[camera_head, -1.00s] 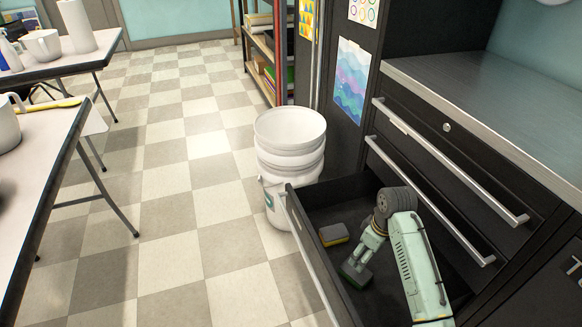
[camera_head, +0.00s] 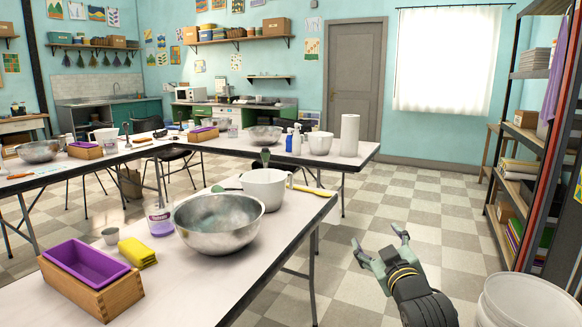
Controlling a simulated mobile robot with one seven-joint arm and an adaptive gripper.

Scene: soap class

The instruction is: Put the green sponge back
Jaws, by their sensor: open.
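My gripper (camera_head: 377,238) is at the lower right, with its fingers spread apart and nothing between them. It is in front of the checkered floor, to the right of the near table's edge. The green sponge is not in view now. The drawer seen in the earlier frame is also out of view.
The near table (camera_head: 190,300) holds a metal bowl (camera_head: 218,222), a white mixing bowl (camera_head: 265,188), a yellow cloth (camera_head: 138,252) and a wooden box with a purple liner (camera_head: 92,275). A white bucket (camera_head: 525,303) stands at the lower right. Open floor (camera_head: 430,210) lies beyond my gripper.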

